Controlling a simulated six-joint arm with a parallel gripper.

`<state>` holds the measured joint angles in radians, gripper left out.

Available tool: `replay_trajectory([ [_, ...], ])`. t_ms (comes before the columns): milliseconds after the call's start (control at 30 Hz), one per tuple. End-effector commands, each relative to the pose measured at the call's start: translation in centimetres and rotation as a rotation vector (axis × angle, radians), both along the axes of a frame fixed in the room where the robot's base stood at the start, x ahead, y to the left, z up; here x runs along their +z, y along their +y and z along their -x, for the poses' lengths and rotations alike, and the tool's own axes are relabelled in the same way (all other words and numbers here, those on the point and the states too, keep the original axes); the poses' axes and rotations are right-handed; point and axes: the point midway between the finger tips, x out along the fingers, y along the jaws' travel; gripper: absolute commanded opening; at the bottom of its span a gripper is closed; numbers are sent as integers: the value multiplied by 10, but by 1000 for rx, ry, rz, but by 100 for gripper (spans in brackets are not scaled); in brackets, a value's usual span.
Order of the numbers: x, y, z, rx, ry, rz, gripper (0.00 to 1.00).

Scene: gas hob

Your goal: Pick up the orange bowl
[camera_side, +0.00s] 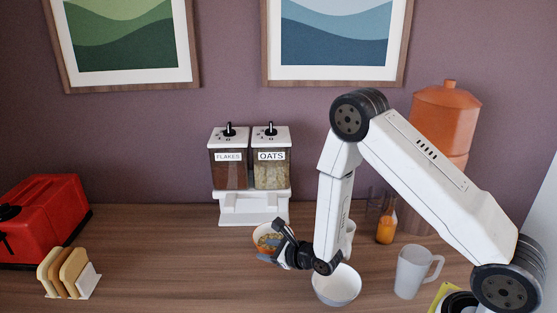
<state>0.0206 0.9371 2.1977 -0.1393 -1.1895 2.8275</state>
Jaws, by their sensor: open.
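The orange bowl (258,231) sits on the wooden counter in front of the cereal dispenser. It has a pale rim, an orange side and mixed bits inside. My gripper (272,250) is black and open. It is at the bowl's front right side and overlaps part of it in the picture. The lower right of the bowl is hidden behind the fingers. I cannot tell whether the fingers touch the bowl.
A white bowl (337,287) stands just right of my gripper. The dispenser (254,205) marked FLAKES and OATS is behind. A white mug (412,272) and orange bottle (386,226) are right. A toast rack (68,273) and red toaster (48,215) are left. The centre-left counter is clear.

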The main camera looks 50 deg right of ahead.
Motion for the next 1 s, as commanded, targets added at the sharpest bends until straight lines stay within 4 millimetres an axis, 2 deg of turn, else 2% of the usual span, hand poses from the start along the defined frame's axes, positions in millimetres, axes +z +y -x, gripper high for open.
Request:
replay_trajectory([
  [200, -4, 1, -9, 0, 0, 0, 53],
  [667, -4, 1, -9, 0, 1, 0, 53],
  [700, -4, 1, -9, 0, 1, 0, 50],
  [867, -4, 1, -9, 0, 1, 0, 0],
  [1000, -4, 1, -9, 1, 1, 0, 0],
])
